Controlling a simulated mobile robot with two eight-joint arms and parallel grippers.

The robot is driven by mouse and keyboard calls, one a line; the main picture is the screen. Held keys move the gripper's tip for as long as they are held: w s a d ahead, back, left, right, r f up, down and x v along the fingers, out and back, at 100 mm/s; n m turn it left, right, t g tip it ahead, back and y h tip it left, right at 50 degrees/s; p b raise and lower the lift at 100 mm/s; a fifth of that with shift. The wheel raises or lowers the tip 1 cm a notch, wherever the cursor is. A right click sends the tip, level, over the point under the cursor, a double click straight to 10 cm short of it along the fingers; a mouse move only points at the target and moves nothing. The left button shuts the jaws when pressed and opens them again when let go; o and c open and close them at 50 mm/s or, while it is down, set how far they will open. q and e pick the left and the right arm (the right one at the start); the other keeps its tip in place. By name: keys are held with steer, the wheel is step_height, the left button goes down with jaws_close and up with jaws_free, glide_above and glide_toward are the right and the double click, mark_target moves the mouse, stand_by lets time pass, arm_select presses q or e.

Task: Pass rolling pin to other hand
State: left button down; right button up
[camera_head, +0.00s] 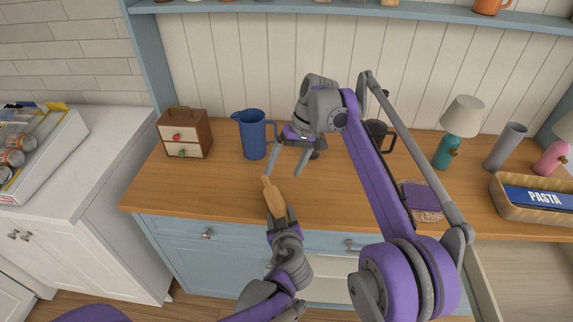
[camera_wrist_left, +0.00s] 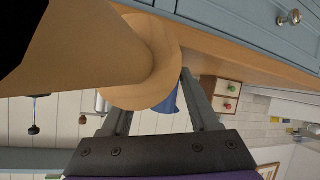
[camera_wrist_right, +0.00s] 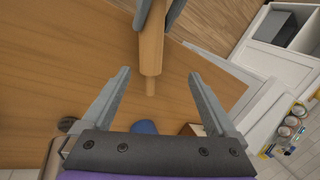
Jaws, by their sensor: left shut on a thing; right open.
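The wooden rolling pin (camera_head: 273,198) is held by my left gripper (camera_head: 280,217) above the front part of the counter, with its free handle pointing up and away. In the left wrist view the pin (camera_wrist_left: 95,55) fills the upper left, close to the camera, between the left fingers (camera_wrist_left: 160,100). My right gripper (camera_head: 286,162) is open and empty, above and beyond the pin's free end. In the right wrist view the pin (camera_wrist_right: 151,55) points its thin handle toward the space between the open right fingers (camera_wrist_right: 165,100), apart from both.
A blue pitcher (camera_head: 253,135) and a small wooden drawer box (camera_head: 186,137) stand behind on the counter (camera_head: 185,190). A teal lamp (camera_head: 443,152), a grey cylinder (camera_head: 505,147) and a pasta crate (camera_head: 535,215) are at the right. The counter's left front is clear.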

mark_target(276, 197)
steer(key=shift+h, duration=0.6)
steer(key=x, duration=1.1)
steer(key=shift+w+d, duration=0.15)
jaws_close()
arm_select(q)
steer(key=shift+c, duration=0.3)
jaws_free()
